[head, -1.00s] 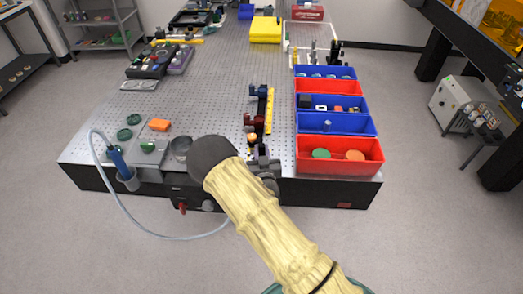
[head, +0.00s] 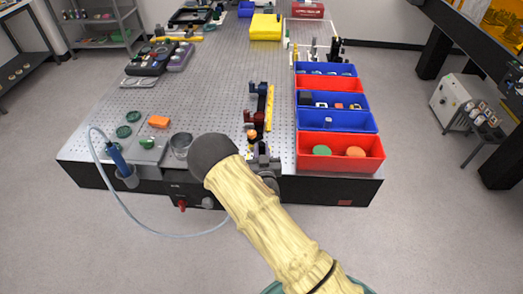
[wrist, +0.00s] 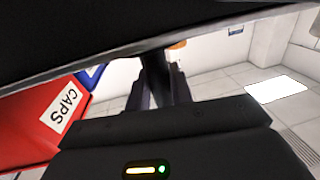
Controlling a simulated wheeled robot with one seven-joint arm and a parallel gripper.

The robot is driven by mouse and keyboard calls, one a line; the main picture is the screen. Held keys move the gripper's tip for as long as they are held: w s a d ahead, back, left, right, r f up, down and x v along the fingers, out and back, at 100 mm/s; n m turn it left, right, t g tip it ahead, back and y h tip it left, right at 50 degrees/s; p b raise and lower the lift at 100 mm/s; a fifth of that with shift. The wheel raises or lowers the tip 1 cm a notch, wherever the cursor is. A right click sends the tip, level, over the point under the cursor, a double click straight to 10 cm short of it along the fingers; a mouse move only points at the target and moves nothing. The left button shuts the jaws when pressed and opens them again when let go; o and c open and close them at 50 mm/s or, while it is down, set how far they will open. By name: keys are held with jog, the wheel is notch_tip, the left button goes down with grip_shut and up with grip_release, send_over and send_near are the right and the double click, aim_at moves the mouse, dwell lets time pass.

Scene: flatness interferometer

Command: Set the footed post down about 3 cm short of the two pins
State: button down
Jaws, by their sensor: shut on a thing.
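My gripper (head: 263,160) is over the near edge of the perforated table, just left of the front red bin. My own arm partly covers it in the head view. In the wrist view, my gripper (wrist: 157,90) is shut on a dark upright post (wrist: 153,68), the footed post. Its foot is not clear in either view. Just beyond the gripper in the head view stand an orange-topped piece (head: 251,135), a dark red mount (head: 254,117) and a blue mount (head: 260,88). I cannot make out the two pins.
The front red bin (head: 340,166), with green and orange discs, is close on the right; blue and red bins continue behind it. A yellow strip (head: 270,105) runs beside the mounts. A metal cup (head: 181,144) stands left. The perforated table (head: 205,95) is bare left of the mounts.

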jog(key=c, duration=1.2)
grip_release()
jog(key=shift+o, duration=0.2)
jog(key=shift+f, duration=0.1)
jog(key=shift+s, duration=0.5)
jog(key=s+d+b, duration=0.1)
jog(key=s+d, duration=0.1)
jog(key=s, duration=1.4)
jog(key=shift+s, duration=0.15)
